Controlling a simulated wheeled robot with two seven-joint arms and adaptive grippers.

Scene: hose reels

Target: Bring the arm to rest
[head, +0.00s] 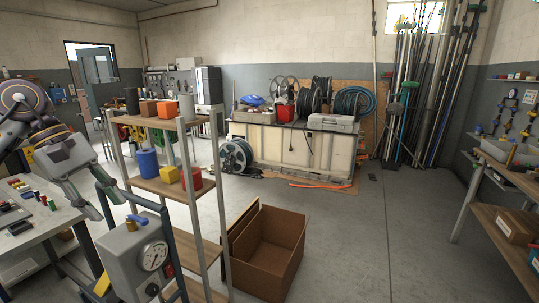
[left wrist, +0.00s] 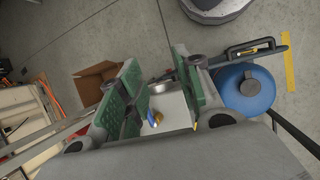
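My left gripper (head: 103,202) hangs at the left of the head view, pointing down, above and to the left of a grey box with a round gauge (head: 153,256). A blue lever and a brass fitting (head: 131,225) sit on top of the box. In the left wrist view, the gripper (left wrist: 157,75) shows two green-padded fingers spread apart with nothing between them that they touch. The box's pale top (left wrist: 173,112) shows beyond the gap. My right gripper is in neither view.
A worktable (head: 40,222) with small items is at left. An open cardboard box (head: 268,250) lies on the floor. A blue tank (left wrist: 243,90) is beside the fingers. Floor at centre right is clear.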

